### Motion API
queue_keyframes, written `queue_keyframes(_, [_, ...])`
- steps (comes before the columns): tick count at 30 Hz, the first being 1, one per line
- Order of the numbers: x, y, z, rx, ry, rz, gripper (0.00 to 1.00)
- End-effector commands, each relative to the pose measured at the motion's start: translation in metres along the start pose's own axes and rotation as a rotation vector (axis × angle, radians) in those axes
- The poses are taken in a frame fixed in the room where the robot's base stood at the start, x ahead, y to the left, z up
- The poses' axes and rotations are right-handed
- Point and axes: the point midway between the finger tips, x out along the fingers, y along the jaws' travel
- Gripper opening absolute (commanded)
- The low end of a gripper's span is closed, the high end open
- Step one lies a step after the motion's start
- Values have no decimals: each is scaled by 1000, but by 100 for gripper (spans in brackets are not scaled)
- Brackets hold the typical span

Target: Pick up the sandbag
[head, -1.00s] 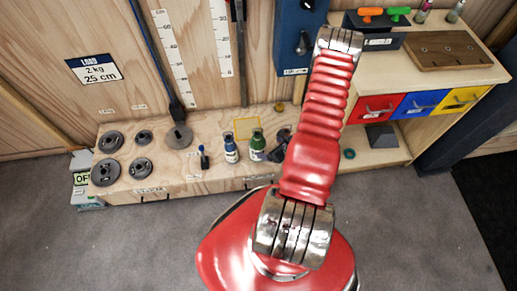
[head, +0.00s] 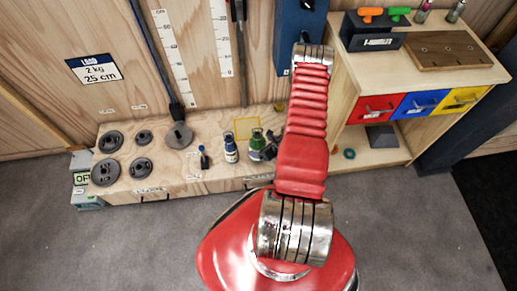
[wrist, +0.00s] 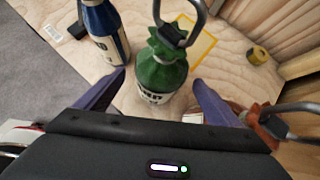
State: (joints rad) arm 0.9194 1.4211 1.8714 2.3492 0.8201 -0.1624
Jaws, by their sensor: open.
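A green, sack-like item with a gathered neck and a pale label, which looks like the sandbag (wrist: 162,70), stands upright on the wooden bench. A metal loop rises from its top. It also shows in the head view (head: 257,140), left of my red arm. My gripper (wrist: 160,77) is open, its two purple fingers on either side of the green bag in the wrist view. I cannot tell whether they touch it. The bag's lower part is partly hidden by my gripper body. In the head view my arm hides most of my gripper.
A blue bottle (wrist: 105,32) stands close left of the bag. A metal hook with an orange-red part (wrist: 270,125) lies close on the right. A yellow outlined square (head: 247,129) is behind the bag. Weight discs (head: 106,172) lie far left; a drawer cabinet (head: 420,102) stands right.

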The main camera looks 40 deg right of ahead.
Motion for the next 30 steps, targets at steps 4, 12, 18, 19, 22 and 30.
queue_keyframes(4, [2, -1, 0, 0, -1, -1, 88])
queue_keyframes(12, [4, 0, 0, 0, 0, -1, 88])
queue_keyframes(18, [23, 1, -2, -1, 0, 1, 88])
queue_keyframes(19, [26, 1, -3, -1, 0, 1, 88])
queue_keyframes(22, [39, 0, -3, -1, -1, 0, 88])
queue_keyframes(30, [54, 0, -3, 0, 0, -1, 88])
